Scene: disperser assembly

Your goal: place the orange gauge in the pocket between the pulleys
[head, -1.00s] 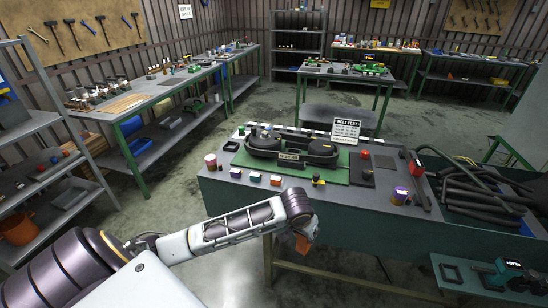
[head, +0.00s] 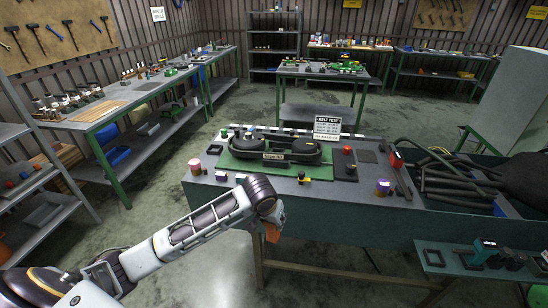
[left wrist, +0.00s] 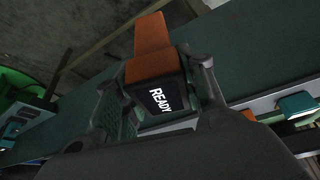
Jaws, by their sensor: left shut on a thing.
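The orange gauge (head: 272,232) is in my left gripper (head: 274,220), in front of the bench's near edge and apart from the pulleys. In the left wrist view the gauge (left wrist: 151,43) shows an orange body and a black face reading READY, between the fingers of my left gripper (left wrist: 160,88). The black belt (head: 322,155) loops around two dark pulleys (head: 249,138) on a green plate (head: 232,163) on the bench. A small labelled block (head: 274,156) stands at the belt's near side. The pocket between the pulleys cannot be made out. My right gripper is not in view.
Small coloured blocks (head: 221,176), a yellow-topped part (head: 304,178) and a purple-and-orange cylinder (head: 382,187) stand near the bench's front edge. A red-topped block (head: 347,152) and a BELT TEST sign (head: 327,128) are farther back. A bin of black hoses (head: 455,180) lies right.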

